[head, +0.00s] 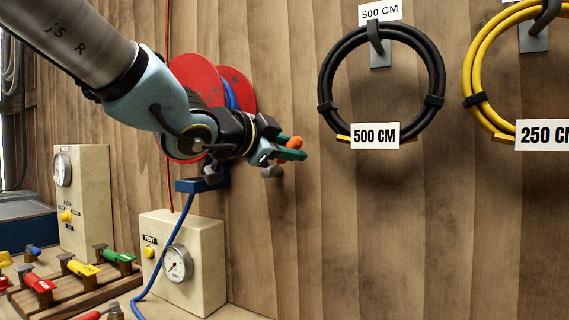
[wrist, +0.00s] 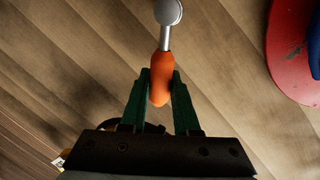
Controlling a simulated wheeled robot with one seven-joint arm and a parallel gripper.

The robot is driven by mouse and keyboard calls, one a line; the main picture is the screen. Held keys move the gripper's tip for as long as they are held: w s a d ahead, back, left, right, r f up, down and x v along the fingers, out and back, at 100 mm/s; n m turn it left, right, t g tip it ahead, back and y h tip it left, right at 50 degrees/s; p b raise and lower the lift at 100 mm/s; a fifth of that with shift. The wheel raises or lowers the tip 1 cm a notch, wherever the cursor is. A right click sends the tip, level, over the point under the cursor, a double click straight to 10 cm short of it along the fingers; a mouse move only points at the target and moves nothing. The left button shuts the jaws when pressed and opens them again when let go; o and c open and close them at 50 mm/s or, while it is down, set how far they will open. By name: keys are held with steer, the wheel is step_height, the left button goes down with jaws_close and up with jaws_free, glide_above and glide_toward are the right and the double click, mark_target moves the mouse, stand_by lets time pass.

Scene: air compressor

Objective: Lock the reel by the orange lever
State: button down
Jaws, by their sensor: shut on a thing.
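The reel (head: 196,76) has red discs with blue hose wound between them and is mounted on the wooden wall. My arm hides much of it in the head view. A red disc edge (wrist: 296,50) shows at the right of the wrist view. The orange lever (wrist: 162,82) has an orange grip on a metal rod with a round metal end at the top. The orange grip also shows in the head view (head: 294,143). My gripper (wrist: 161,88) has green fingers, one on each side of the orange grip, and is shut on it.
A black hose coil (head: 436,75) and a yellow hose coil (head: 474,62) hang on the wall to the right. Below stand a cream box with a gauge (head: 208,270) and a board with coloured valves (head: 75,285). The wall under the coils is clear.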

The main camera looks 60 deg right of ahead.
steer(key=shift+s+f+m+t+b, duration=0.15)
steer(key=shift+s+f+m+b, duration=0.2)
steer(key=shift+m+b, duration=0.3)
steer(key=shift+s+f+m+t+b, duration=0.15)
steer(key=shift+f+m+b, duration=0.3)
steer(key=shift+b, duration=0.4)
steer(key=c, duration=0.7)
jaws_free()
steer(key=shift+o, duration=0.2)
steer(key=shift+r, duration=0.1)
steer(key=a+r+p, duration=0.1)
steer(key=a+p, duration=0.1)
steer(key=a, duration=0.8)
steer(key=shift+w+a+r, duration=0.35)
steer(key=shift+w, duration=0.1)
